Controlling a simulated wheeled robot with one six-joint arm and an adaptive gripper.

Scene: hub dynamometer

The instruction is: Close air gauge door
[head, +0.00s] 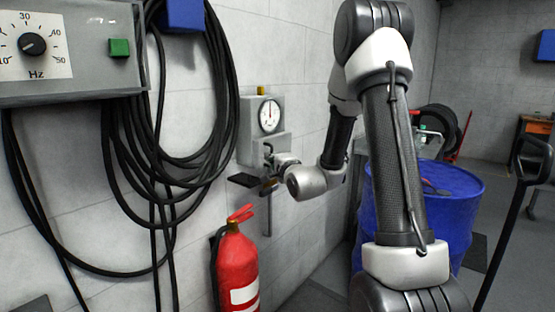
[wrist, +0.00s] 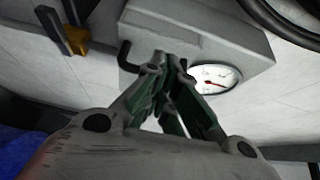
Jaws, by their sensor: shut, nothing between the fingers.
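The air gauge is a grey wall-mounted box (head: 248,118) with a round white dial (head: 268,116) and a small yellow fitting on top. In the wrist view the box (wrist: 190,30) and dial (wrist: 216,79) appear tilted. A black bent handle (wrist: 125,56) sticks out beside the box there. My gripper (head: 267,165) is at the lower front of the box, below the dial. In the wrist view my gripper (wrist: 170,62) has its fingertips together, close to the box's edge, with nothing between them. I cannot tell whether they touch it, or how far the door stands open.
A red fire extinguisher (head: 237,265) stands below the gauge. Coiled black cables (head: 215,100) hang left of it, near a grey control box (head: 75,75) with a Hz dial. A blue drum (head: 455,205) stands behind my arm. A brass-coloured piece (wrist: 76,42) shows in the wrist view.

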